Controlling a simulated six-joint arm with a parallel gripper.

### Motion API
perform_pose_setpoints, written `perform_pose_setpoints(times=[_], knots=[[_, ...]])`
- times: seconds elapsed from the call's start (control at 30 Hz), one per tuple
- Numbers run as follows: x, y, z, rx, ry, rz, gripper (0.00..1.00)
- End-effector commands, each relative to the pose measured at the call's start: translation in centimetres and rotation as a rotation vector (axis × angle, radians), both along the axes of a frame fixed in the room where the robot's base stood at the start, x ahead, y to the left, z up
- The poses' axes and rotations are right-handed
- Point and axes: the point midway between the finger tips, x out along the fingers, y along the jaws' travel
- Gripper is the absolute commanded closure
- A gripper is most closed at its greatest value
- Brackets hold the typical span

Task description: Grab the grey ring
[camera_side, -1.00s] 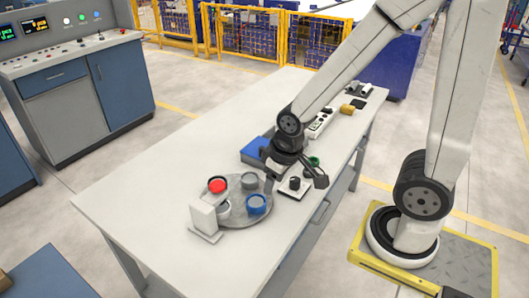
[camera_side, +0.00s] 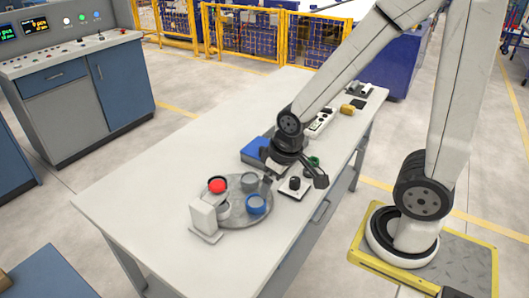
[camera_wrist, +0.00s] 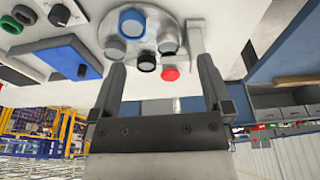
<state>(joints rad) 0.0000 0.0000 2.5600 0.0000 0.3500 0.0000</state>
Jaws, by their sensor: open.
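A grey ring (camera_side: 249,181) sits on the back right of a round grey disc (camera_side: 237,216). In the wrist view a grey ring (camera_wrist: 114,51) shows at the disc's left edge, by the left finger. A second, paler grey ring (camera_side: 223,210) sits at the disc's front left. A blue ring (camera_side: 256,204) is at the right, and a red piece (camera_side: 217,186) is at a dark ring at the back left. My gripper (camera_side: 294,185) is open, above and to the right of the disc. Its fingers (camera_wrist: 162,66) are spread and empty.
A white stand (camera_side: 203,217) rises beside the disc's left edge. A blue box (camera_side: 253,150) lies behind, and a small plate with a black knob (camera_side: 294,184) and a green ring (camera_side: 313,162) lie close to my gripper. The table's left part is clear.

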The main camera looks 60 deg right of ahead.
Motion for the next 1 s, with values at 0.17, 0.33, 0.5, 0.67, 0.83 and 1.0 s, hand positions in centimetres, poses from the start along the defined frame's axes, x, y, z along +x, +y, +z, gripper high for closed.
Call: perform_pose_setpoints(times=[0.17,0.33,0.5,0.67,0.83,1.0], knots=[[0.1,-0.1,-0.1,-0.001,-0.002,-0.001,0.0],[0.8,-1.0,-0.7,-0.008,-0.026,-0.012,0.0],[2.3,-3.4,-2.2,-0.031,-0.088,-0.038,0.0],[3.9,-6.8,-4.2,-0.063,-0.175,-0.067,0.0],[5.0,-10.6,-6.5,-0.102,-0.273,-0.097,0.0],[5.3,-14.2,-8.7,-0.142,-0.371,-0.128,0.0]])
